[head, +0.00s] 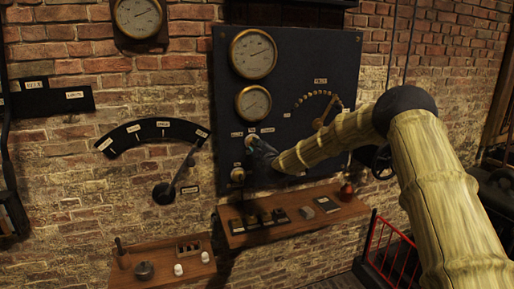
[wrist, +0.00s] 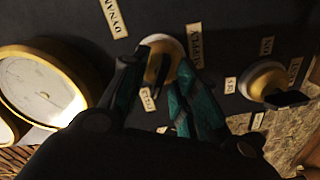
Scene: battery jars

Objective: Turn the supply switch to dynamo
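The supply switch (wrist: 163,60) is a round brass knob with a dark handle on the dark panel (head: 300,70). It sits by the "SUPPLY" label (wrist: 195,45), with a partly cut-off "DYNAM…" label (wrist: 114,17) to its upper left and a small, partly hidden label below. My gripper (wrist: 164,68) has its teal fingers on either side of the knob, apart, with brass showing between them. Contact with the handle is hard to make out. In the head view my gripper (head: 256,146) is at the panel's lower left and covers most of the switch.
A second brass switch (wrist: 268,82) is close by; it shows below my gripper in the head view (head: 238,174). Gauges (head: 253,54) are above. A wooden shelf (head: 295,217) with small items juts out below. A lever (head: 178,180) with a scale is left.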

